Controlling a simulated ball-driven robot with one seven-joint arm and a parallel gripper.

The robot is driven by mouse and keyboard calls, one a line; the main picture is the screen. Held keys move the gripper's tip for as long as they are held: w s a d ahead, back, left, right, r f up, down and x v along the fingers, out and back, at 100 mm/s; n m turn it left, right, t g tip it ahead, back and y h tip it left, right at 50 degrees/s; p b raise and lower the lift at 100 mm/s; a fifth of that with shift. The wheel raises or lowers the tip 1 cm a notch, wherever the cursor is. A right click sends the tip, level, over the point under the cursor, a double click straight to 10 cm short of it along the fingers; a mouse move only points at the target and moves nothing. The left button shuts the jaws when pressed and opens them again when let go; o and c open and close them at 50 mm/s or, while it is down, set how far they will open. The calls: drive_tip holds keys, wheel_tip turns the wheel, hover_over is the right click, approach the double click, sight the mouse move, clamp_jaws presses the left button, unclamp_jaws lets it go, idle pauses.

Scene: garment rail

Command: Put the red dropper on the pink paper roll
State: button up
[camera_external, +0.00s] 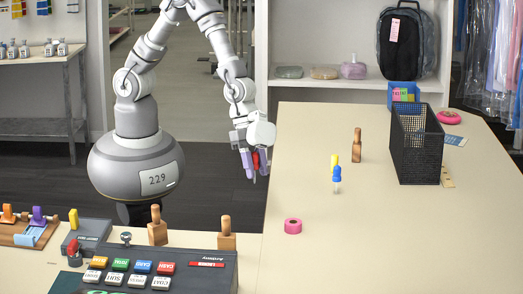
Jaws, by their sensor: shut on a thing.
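The red dropper (256,159) is held between the fingers of my gripper (254,167), which is shut on it. My gripper points down at the left edge of the beige table, above and to the left of the pink paper roll. The fingers hide part of the dropper. The pink paper roll (293,227) is a small ring near the front left of the table, apart from my gripper, with nothing on it.
A blue dropper (337,176) and a yellow one (335,159) stand mid-table near a wooden-handled stamp (357,146). A tall black mesh bin (416,160) stands at the right. A flatter pink ring (449,117) lies at the back right.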

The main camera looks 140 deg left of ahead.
drive_tip(key=d, duration=0.3)
drive_tip(key=b, duration=0.1)
hover_over(296, 225)
drive_tip(key=shift+s+d+f+m, duration=0.15)
drive_tip(key=shift+f+m, duration=0.15)
drive_tip(key=shift+f, duration=0.4)
drive_tip(key=shift+w+f, duration=0.1)
drive_tip(key=shift+w, duration=0.1)
wheel_tip(296, 225, down, 4)
drive_tip(key=shift+r+b, duration=0.25)
drive_tip(key=shift+b, duration=0.35)
drive_tip(key=shift+r, duration=0.15)
drive_tip(key=o, duration=1)
drive_tip(key=shift+f, duration=0.2)
